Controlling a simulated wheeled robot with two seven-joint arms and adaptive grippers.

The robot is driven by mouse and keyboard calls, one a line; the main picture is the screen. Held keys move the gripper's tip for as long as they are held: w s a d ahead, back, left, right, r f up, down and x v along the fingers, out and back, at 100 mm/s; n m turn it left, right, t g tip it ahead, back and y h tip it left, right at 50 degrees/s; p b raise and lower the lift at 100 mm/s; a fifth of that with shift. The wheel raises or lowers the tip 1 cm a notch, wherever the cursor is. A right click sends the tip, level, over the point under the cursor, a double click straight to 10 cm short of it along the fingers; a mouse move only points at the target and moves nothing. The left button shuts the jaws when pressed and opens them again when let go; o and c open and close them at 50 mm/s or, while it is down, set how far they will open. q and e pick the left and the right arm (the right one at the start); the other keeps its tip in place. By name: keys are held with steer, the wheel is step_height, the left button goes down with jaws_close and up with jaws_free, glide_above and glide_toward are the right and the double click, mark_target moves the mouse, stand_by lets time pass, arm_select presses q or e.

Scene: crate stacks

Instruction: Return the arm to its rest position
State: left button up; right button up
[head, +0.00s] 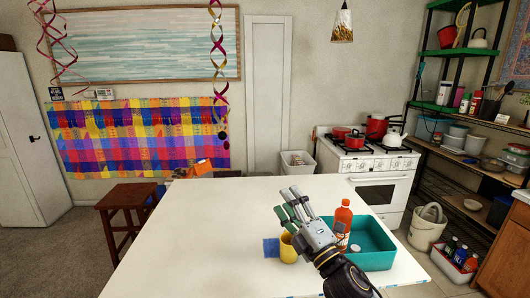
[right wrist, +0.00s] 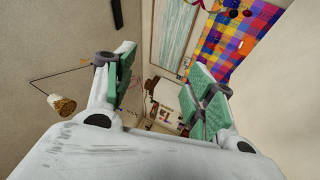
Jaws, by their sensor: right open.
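My right gripper (head: 290,208) is raised over the white table in the head view, coming in from the lower right. Its green-padded fingers are apart and empty, and they also show open in the right wrist view (right wrist: 160,90). Nothing lies between them there; the far wall and room show behind. My left gripper is not in view.
The white table (head: 190,237) holds a teal crate (head: 375,262) with an orange-red bottle (head: 343,217) at it, a yellow cup (head: 288,249) and a blue cloth-like square (head: 271,248). The table's left side is clear. A brown stool (head: 127,195) stands left.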

steer(key=s+d+f+m+g+h, duration=0.25)
steer(key=d+f+m+h, duration=0.35)
steer(key=f+m, duration=0.3)
steer(key=s+d+f+m+g+h, duration=0.1)
steer(key=d+f+m+g+h, duration=0.35)
steer(key=f, duration=0.65)
steer(key=s+d+f+m+g, duration=0.3)
steer(key=s+f+m+g, duration=0.15)
steer(key=s+f, duration=0.5)
steer(key=s+d+f+m+g, duration=0.35)
steer(key=s+f+g, duration=0.2)
steer(key=s, duration=0.65)
step_height(320, 180, down, 34)
steer(key=s+r, duration=0.1)
steer(key=s, duration=0.2)
steer(key=s+d+f+g, duration=0.1)
steer(key=s+d+f, duration=0.2)
steer(key=s+f, duration=1.7)
steer(key=shift+s+f+h, duration=0.25)
steer(key=shift+s+h, duration=0.1)
steer(key=shift+s, duration=0.7)
